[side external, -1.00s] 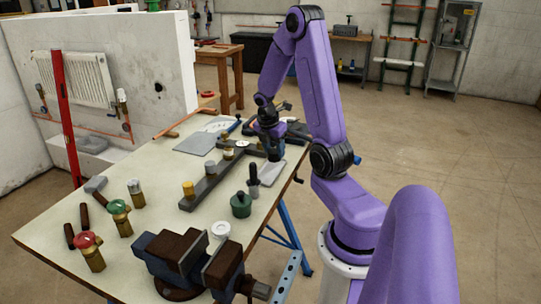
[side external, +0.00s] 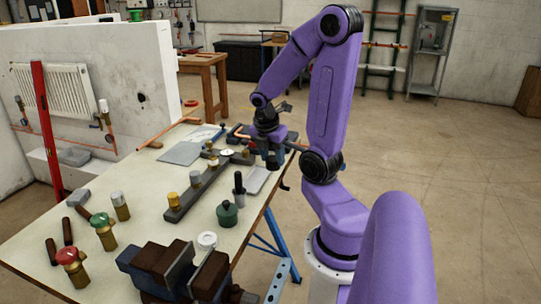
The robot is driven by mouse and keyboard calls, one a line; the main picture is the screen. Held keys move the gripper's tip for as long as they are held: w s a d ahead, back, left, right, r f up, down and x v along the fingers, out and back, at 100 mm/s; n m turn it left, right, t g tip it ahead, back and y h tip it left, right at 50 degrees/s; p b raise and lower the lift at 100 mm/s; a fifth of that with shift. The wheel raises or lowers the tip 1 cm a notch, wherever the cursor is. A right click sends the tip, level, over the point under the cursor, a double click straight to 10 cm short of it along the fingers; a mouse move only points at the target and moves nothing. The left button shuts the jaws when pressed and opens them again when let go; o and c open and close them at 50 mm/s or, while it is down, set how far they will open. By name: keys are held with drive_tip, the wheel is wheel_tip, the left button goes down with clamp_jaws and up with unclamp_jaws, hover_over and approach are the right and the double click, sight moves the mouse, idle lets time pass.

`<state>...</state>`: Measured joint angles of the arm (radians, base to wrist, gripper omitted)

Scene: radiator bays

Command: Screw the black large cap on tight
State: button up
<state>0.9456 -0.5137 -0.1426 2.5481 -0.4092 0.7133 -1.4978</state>
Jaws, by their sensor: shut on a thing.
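My gripper (side external: 272,163) is at the far right edge of the workbench, fingers pointing down, just beyond the pale grey tray (side external: 257,180). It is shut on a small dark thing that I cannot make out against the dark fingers. I cannot pick out the black large cap by itself. A long dark grey rail (side external: 187,199) lies left of my gripper. It carries a brass-coloured piece (side external: 172,200), a silver-topped piece (side external: 196,179) and others nearer my gripper. I cannot tell whether my gripper touches the rail or anything on it.
A green pot (side external: 227,214), a black-handled tool (side external: 239,183) and a white ring (side external: 207,240) stand in front. A brown-jawed vise (side external: 165,265) fills the near edge. Valves with red (side external: 71,257) and green (side external: 101,221) tops stand left. The bench's middle left is clear.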

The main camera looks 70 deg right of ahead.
drive_tip(key=w+d+r, duration=0.1)
drive_tip(key=w+d, duration=0.2)
drive_tip(key=w, duration=0.4)
drive_tip(key=w+d+r, duration=0.1)
drive_tip(key=w+d, duration=0.1)
drive_tip(key=w, duration=0.5)
hover_over(212, 158)
drive_tip(key=x, duration=0.2)
drive_tip(key=shift+w+a+f, duration=0.1)
drive_tip(key=shift+f, duration=2.5)
drive_tip(key=shift+f, duration=1.15)
drive_tip(key=o, duration=1.1)
drive_tip(key=shift+o, duration=0.2)
